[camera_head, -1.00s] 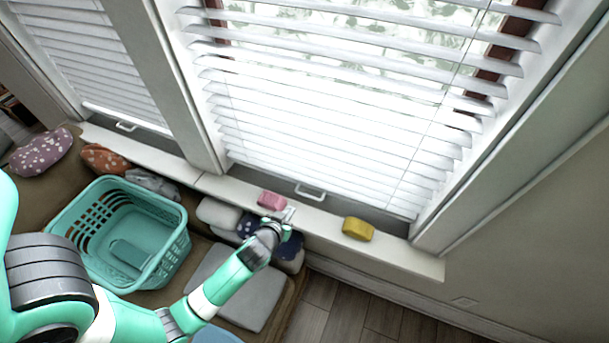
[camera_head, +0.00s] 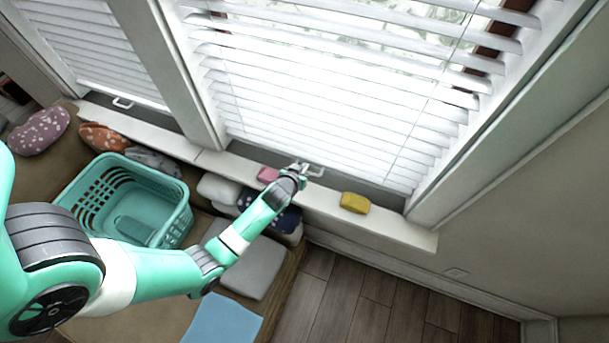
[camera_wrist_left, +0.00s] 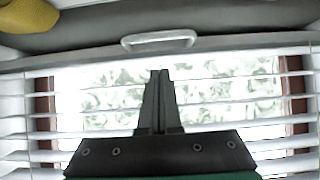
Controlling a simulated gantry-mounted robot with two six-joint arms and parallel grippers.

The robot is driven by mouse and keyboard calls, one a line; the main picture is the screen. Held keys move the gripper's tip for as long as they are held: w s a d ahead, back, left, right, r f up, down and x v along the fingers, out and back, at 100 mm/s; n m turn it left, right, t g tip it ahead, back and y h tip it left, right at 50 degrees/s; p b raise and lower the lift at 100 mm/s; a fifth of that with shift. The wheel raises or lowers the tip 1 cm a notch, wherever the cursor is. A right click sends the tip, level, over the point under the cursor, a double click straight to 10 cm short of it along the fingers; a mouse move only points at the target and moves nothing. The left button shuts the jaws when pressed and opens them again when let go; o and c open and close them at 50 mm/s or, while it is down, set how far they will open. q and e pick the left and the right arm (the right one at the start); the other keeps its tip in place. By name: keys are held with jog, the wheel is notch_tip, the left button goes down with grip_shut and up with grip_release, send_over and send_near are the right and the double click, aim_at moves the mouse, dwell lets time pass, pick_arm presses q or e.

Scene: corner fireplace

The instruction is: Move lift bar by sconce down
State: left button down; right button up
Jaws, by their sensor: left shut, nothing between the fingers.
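The white lift bar (camera_head: 314,171) is a small handle at the bottom of the large right-hand window's blind (camera_head: 330,110). It also shows in the wrist view (camera_wrist_left: 158,40), where the picture is turned over, with the sill side at the top. My left gripper (camera_head: 300,168) is at the left end of this bar in the head view and partly overlaps it. In the wrist view its fingers (camera_wrist_left: 160,73) are together and empty, with a gap in the picture between their tips and the bar. A second lift bar (camera_head: 122,103) is on the left window. No sconce shows. My right gripper is out of view.
A teal basket (camera_head: 80,195) and several cushions lie on the bench below. The wood floor (camera_head: 345,295) at the lower right is clear.

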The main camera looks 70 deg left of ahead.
pick_arm(q)
jog(key=shift+w+a+f+b, duration=0.1)
jog(key=shift+f+b, duration=0.2)
jog(key=shift+f, duration=0.65)
jog(key=shift+w+a+f+b, duration=0.1)
jog(key=shift+f+b, duration=0.2)
jog(key=shift+f, duration=0.65)
jog(key=shift+f, duration=0.1)
notch_tip(320, 180, down, 5)
jog(key=b, duration=0.5)
jog(key=shift+s+f, duration=0.15)
jog(key=shift+s, duration=0.05)
jog(key=shift+d, duration=0.1)
jog(key=r+p, duration=0.3)
jog(key=r, duration=0.1)
jog(key=s+d+r+p, duration=0.1)
jog(key=r+p, duration=0.1)
jog(key=shift+p, duration=0.3)
jog(key=p+v, duration=0.2)
jog(key=v, duration=0.6)
jog(key=shift+s+d, duration=0.2)
jog(key=shift+d, duration=0.05)
